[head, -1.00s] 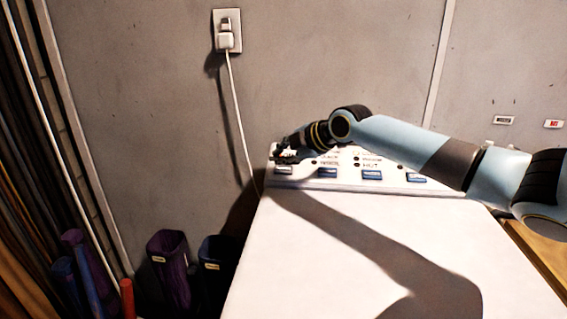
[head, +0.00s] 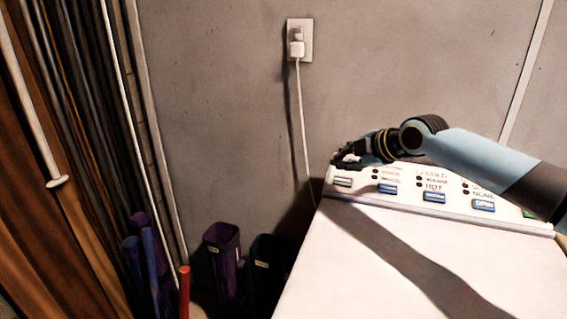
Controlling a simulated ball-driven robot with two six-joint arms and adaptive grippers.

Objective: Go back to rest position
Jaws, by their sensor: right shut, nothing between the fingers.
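My right gripper (head: 347,161) is at the left end of the washer's control panel (head: 408,188), just above the leftmost button (head: 343,182). It is small and dark in the picture, shut and empty. I cannot tell whether it touches the panel. My right arm reaches in from the right across the back of the panel. My left gripper is not in view.
The white washer lid (head: 400,270) is bare, with my arm's shadow on it. Dark bins (head: 222,262) and a red tube (head: 184,290) stand left of the washer. A plugged-in cord hangs from the wall outlet (head: 299,40). A wooden door (head: 40,200) is at the far left.

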